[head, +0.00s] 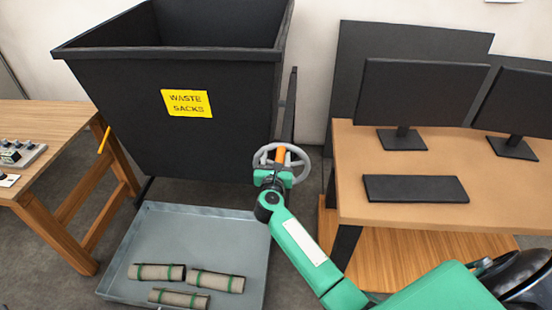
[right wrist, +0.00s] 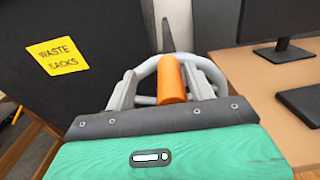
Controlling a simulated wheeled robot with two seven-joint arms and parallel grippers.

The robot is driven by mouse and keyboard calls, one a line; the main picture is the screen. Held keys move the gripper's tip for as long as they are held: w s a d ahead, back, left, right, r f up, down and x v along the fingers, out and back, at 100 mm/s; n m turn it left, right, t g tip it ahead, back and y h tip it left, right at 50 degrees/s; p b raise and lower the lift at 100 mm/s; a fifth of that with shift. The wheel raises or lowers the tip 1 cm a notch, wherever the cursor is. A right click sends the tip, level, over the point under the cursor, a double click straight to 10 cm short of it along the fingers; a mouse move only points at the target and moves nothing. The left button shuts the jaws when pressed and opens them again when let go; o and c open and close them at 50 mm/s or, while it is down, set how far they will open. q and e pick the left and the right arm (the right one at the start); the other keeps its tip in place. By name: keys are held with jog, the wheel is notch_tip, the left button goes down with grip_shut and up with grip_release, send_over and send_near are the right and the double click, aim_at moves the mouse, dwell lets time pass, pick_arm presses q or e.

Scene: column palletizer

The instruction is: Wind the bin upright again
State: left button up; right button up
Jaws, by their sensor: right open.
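The black bin (head: 135,110), labelled "WASTE SACKS", stands behind a shallow grey tray (head: 205,219); how far it leans is hard to tell. Its label (right wrist: 56,56) also shows in the right wrist view. A grey handwheel (head: 300,160) with an orange handle (head: 280,155) is at the bin's right side. My right gripper (head: 277,163) is at the wheel. In the right wrist view its fingers are apart, one on each side of the orange handle (right wrist: 172,80), with gaps visible. My left gripper is out of view.
Three strapped rolls (head: 216,281) lie in the tray. A wooden table (head: 60,120) with a small control panel (head: 18,152) stands at left. A desk (head: 400,195) with two monitors (head: 420,92) and a keyboard (head: 415,188) stands close to the right of the wheel.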

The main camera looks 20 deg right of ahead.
jog(key=v, duration=1.2)
jog(key=s+a+f+n+g+y, duration=0.1)
jog(key=s+a+f+n+y, duration=0.2)
jog(key=f+n, duration=0.75)
jog(key=s+a+f+n+g+y, duration=0.1)
jog(key=s+f+n+y, duration=0.35)
jog(key=f+n, duration=0.65)
jog(key=s+a+f+n+g+y, duration=0.1)
jog(key=s+a+f+n+y, duration=0.35)
jog(key=f, duration=1.05)
jog(key=s+d+f+n+g+h, duration=0.1)
jog(key=s+d+f+n+g, duration=0.15)
jog(key=s+f+n, duration=0.5)
jog(key=s+d+f+n+g, duration=0.2)
jog(key=s+f+n+g, duration=0.25)
jog(key=s+f, duration=0.65)
jog(key=s+d+f+n+g+h, duration=0.1)
jog(key=s+d+f+n+g, duration=0.1)
jog(key=s, duration=0.8)
jog(key=s+d+f+n+g, duration=0.1)
jog(key=s+d+n, duration=0.3)
jog(key=s, duration=0.6)
jog(key=shift+s+f+n+g+h, duration=0.25)
jog(key=shift+f+n+g+h, duration=0.15)
jog(key=shift+g, duration=0.3)
jog(key=shift+a, duration=0.1)
